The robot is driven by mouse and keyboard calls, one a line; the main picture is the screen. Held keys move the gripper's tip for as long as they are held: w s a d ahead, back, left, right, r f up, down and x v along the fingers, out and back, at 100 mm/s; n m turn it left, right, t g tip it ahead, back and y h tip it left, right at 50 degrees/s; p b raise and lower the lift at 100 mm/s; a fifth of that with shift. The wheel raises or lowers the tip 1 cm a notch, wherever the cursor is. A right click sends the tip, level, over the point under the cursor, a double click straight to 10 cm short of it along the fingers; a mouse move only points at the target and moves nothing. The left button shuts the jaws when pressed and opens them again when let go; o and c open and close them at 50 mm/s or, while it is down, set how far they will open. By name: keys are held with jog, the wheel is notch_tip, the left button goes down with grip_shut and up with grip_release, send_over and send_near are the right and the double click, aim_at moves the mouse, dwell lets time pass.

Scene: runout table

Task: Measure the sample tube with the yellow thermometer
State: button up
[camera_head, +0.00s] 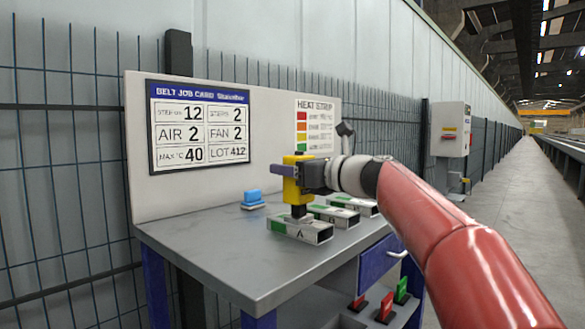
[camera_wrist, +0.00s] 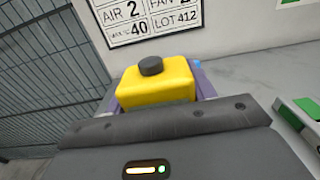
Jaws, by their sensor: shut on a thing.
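The yellow thermometer (camera_head: 292,191) is upright in my gripper (camera_head: 286,172), which is shut on its body. Its dark lower tip is at the top of the sample tube marked A (camera_head: 300,231), a grey rectangular tube with a green end; I cannot tell whether they touch. In the wrist view the yellow body (camera_wrist: 155,88) with a dark knob on top sits between my fingers, and its tip is hidden. A second tube marked B (camera_head: 333,215) and a third tube (camera_head: 356,204) lie behind tube A.
The grey table (camera_head: 215,262) is clear at its front left. A blue object (camera_head: 252,198) stands near the back panel. The panel carries a job card (camera_head: 200,127) and a heat strip chart (camera_head: 314,127). Red and green handled items (camera_head: 384,307) are below the drawer.

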jog(key=shift+f, duration=0.25)
dwell(0.3)
notch_tip(320, 180, up, 8)
jog(key=p, duration=0.7)
jog(key=shift+f+p, duration=0.25)
jog(key=shift+p, duration=0.1)
